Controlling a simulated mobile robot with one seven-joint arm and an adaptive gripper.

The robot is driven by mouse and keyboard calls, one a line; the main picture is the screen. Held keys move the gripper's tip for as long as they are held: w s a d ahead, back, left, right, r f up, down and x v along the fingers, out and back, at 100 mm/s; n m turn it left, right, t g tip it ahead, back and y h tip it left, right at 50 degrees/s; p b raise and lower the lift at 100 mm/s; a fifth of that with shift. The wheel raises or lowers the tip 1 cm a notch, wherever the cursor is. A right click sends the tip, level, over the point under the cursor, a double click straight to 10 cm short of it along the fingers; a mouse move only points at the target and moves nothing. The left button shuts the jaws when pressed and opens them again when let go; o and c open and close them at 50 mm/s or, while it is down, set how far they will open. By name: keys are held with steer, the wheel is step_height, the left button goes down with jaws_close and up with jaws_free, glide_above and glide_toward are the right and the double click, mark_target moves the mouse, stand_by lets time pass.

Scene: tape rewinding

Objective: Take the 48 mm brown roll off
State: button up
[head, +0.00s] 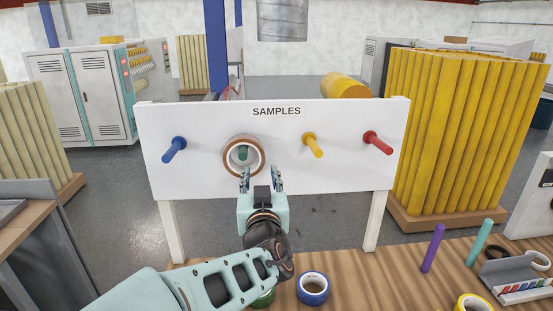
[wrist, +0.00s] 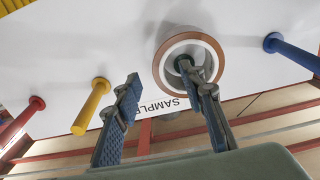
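A brown-edged tape roll (head: 231,156) with a pale core hangs on the green peg (head: 243,154) of the white SAMPLES board (head: 275,130), second peg from the left. It also shows in the wrist view, as a ring (wrist: 216,46) around the dark green peg. My gripper (head: 261,180) is open, in front of the board at the roll's lower right. In the wrist view my gripper (wrist: 165,92) has one finger overlapping the roll's core opening and lower rim; the other finger is clear of the roll. I cannot tell whether the finger enters the core or touches the roll.
A blue peg (head: 174,150), a yellow peg (head: 312,145) and a red peg (head: 378,142) on the board are bare. Below, the wooden table (head: 375,280) holds a blue tape roll (head: 313,288), a purple rod (head: 432,248), a teal rod (head: 479,242) and a grey holder (head: 515,275).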

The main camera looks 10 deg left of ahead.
mark_target(261, 163)
steer(key=shift+b+x, duration=0.65)
steer(key=shift+x, duration=2.8)
steer(key=shift+d+r, duration=0.15)
jaws_close()
steer(key=shift+s, duration=0.1)
